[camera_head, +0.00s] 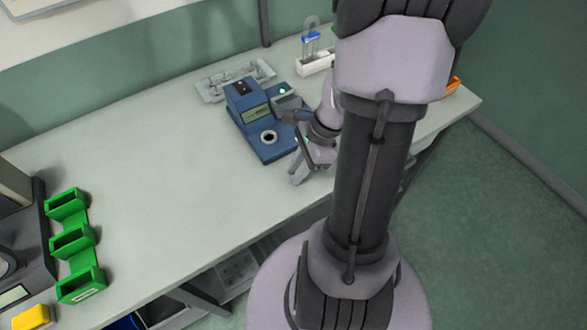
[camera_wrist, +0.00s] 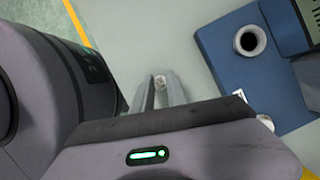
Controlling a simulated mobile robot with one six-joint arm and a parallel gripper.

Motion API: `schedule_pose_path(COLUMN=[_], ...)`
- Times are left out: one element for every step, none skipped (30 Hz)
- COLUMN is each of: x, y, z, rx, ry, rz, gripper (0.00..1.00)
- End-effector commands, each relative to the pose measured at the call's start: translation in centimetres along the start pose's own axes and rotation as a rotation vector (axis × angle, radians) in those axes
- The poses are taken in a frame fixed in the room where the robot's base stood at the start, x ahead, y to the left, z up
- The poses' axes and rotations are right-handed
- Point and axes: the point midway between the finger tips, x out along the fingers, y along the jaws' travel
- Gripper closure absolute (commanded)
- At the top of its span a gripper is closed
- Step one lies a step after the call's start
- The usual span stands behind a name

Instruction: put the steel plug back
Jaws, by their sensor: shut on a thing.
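My gripper (camera_head: 299,175) is beside the front right of the blue device in the head view. In the wrist view my gripper (camera_wrist: 161,88) is shut on a small pale metal piece, seemingly the steel plug (camera_wrist: 161,81), at its fingertips. The fingers hide most of it, and I cannot make it out in the head view. The blue device (camera_head: 256,118) has a round, light-rimmed opening (camera_head: 268,137) on its front part. In the wrist view the opening (camera_wrist: 250,40) lies up and right of the fingertips, with a dark inside and nothing in it.
A grey tray (camera_head: 212,92) lies behind the device. A white rack (camera_head: 313,66) with blue-capped tubes stands at the back. A green three-bay holder (camera_head: 75,240) and a yellow block (camera_head: 32,317) are at the left. The middle of the bench (camera_head: 165,185) is clear.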

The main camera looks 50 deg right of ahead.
Motion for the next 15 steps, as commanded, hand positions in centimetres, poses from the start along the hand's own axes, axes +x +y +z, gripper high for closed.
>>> schedule_pose_path(x=[0.63, 0.5, 0.33, 0.28, 0.25, 0.24, 0.28, 0.38, 0.54, 0.64, 0.65, 0.57, 0.55, 0.55, 0.54], y=[0.01, 0.0, 0.0, 0.0, 0.0, 0.0, 0.01, 0.01, 0.01, 0.02, 0.02, 0.02, 0.02, 0.03, 0.03], z=[-0.26, -0.22, -0.15, -0.14, -0.13, -0.13, -0.15, -0.19, -0.26, -0.3, -0.3, -0.27, -0.26, -0.26, -0.26], rx=[0.0, 0.0, 0.0, 0.0, 0.0, 0.0, 0.0, 0.0, 0.0, 0.0, 0.0, 0.0, 0.0, 0.0, 0.0], ry=[-0.001, 0.0, 0.0, 0.0, 0.0, 0.0, 0.0, 0.0, 0.0, 0.0, 0.0, 0.0, 0.0, 0.0, 0.0], rz=[0.0, 0.0, -0.001, -0.001, -0.001, -0.001, -0.001, -0.001, -0.001, -0.001, -0.001, -0.001, -0.001, -0.001, -0.001], gripper=[1.0, 1.0, 1.0, 1.0, 1.0, 1.0, 1.0, 1.0, 1.0, 1.0, 0.8, 0.72, 0.67, 0.61, 0.61])
